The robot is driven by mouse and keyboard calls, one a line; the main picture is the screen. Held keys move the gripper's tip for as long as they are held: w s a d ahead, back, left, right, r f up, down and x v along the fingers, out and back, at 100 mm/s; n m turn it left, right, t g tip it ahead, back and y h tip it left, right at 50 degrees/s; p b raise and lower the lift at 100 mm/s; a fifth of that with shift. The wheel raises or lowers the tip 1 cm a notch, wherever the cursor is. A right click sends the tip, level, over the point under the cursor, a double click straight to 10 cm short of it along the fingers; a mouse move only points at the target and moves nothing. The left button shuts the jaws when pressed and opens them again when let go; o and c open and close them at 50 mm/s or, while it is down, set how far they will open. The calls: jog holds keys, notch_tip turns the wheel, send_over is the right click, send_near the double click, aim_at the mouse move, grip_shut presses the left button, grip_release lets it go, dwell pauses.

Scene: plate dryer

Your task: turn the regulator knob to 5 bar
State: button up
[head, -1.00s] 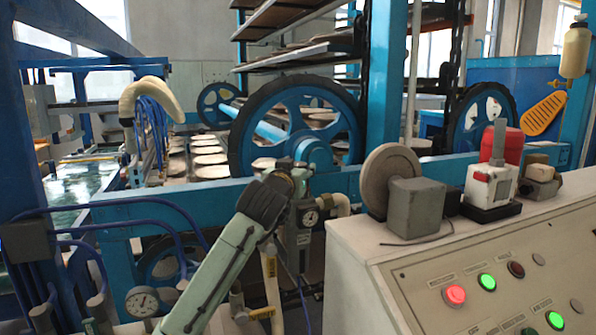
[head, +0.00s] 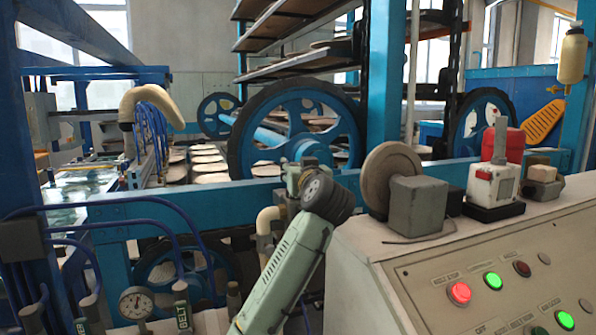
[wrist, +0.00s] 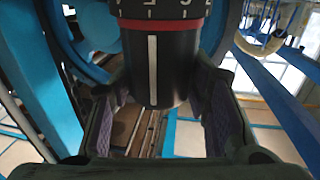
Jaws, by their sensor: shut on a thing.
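The regulator knob (wrist: 172,82) is a black cylinder with a white pointer line, below a red ring and a dark scale (wrist: 165,10) with white marks, cut off by the top edge of the wrist view. My gripper (wrist: 155,92) has one finger on each side of the knob and is shut on it. The pointer line sits left of the knob's middle in that view. In the head view my gripper (head: 298,174) is at the regulator, partly hidden by my wrist. The knob and the regulator's gauge are hidden there.
A round dial gauge (head: 136,303) stands at lower left among blue hoses. The control panel (head: 400,270) with lit buttons is close on the right, with a grey box (head: 417,205) and disc (head: 388,180) on top. A blue wheel (head: 295,130) stands behind.

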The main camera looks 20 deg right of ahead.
dwell(0.3)
jog(key=o, duration=1.2)
jog(key=s+a, duration=0.1)
jog(key=s, duration=1.1)
jog(key=shift+a, duration=0.25)
